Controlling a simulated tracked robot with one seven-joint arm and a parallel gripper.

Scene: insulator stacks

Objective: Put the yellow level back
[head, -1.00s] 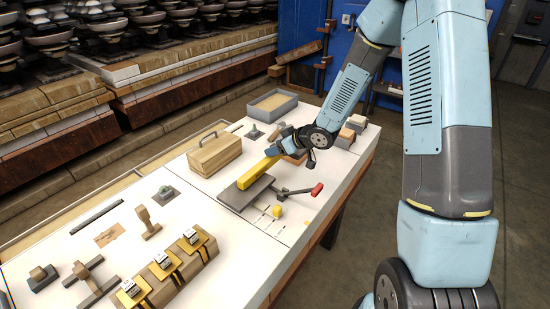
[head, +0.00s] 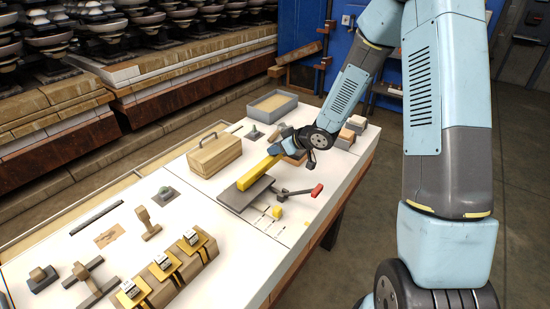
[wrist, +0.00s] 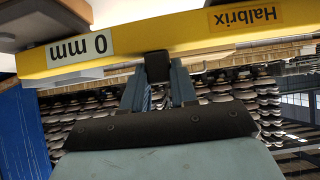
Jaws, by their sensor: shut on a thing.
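The yellow level (head: 258,172) is a long yellow bar. Its near end is over or on a dark grey flat plate (head: 233,200) on the white table; I cannot tell whether they touch. My gripper (head: 283,146) is shut on the level toward its far end. In the wrist view the level (wrist: 180,38) runs across the top, with a "0 mm" label and a "Halbrix" label, and my gripper (wrist: 157,68) meets it near the middle. The jaws' far side is hidden by the level.
A wooden box with a handle (head: 214,155) stands left of the level. A red-handled tool (head: 300,191) and a small yellow piece (head: 277,212) lie to its right. A grey tray (head: 272,105) stands at the back. Wooden blocks with yellow brackets (head: 165,268) stand at the front.

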